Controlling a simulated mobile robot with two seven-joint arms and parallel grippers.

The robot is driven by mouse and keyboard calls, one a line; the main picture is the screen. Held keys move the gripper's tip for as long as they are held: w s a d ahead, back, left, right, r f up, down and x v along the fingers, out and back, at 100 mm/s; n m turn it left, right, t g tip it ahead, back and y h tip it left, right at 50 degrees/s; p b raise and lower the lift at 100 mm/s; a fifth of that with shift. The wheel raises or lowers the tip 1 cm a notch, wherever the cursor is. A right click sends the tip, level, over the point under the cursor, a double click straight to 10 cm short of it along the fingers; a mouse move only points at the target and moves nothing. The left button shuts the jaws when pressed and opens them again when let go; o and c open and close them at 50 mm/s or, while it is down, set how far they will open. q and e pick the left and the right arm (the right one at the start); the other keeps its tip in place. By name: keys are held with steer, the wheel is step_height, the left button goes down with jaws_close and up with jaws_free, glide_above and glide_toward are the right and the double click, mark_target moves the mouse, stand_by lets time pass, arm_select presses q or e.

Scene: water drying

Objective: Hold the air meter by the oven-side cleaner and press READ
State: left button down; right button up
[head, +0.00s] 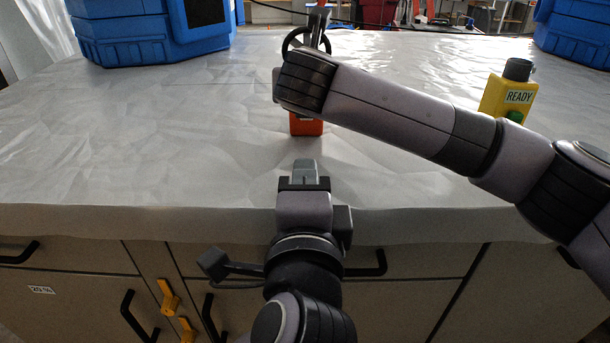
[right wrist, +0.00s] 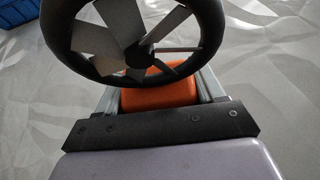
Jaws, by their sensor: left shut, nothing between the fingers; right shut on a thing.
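The air meter has an orange body (head: 307,127) and a black ring around a fan. The right wrist view shows its ring (right wrist: 223,35) and part of the orange body (right wrist: 158,95). My right gripper (right wrist: 162,88) is shut on the orange body; in the head view my right arm hides the grip and most of the meter. I cannot tell whether the meter touches the table, and READ is not visible. My left gripper (head: 305,168) is shut and empty, near the table's front edge, just in front of the orange body. Blue cleaners stand at the back left (head: 150,35) and back right (head: 575,30).
A yellow device (head: 495,95) with a READY label, green button and black top stands upright on the right. The pale, creased tabletop (head: 130,140) is clear on the left. Drawers with black handles and yellow latches (head: 168,297) are below its edge.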

steer(key=shift+d+f, duration=0.15)
steer(key=shift+f, duration=0.05)
steer(key=o, duration=1.3)
steer(key=shift+w, duration=0.1)
steer(key=shift+r, duration=0.1)
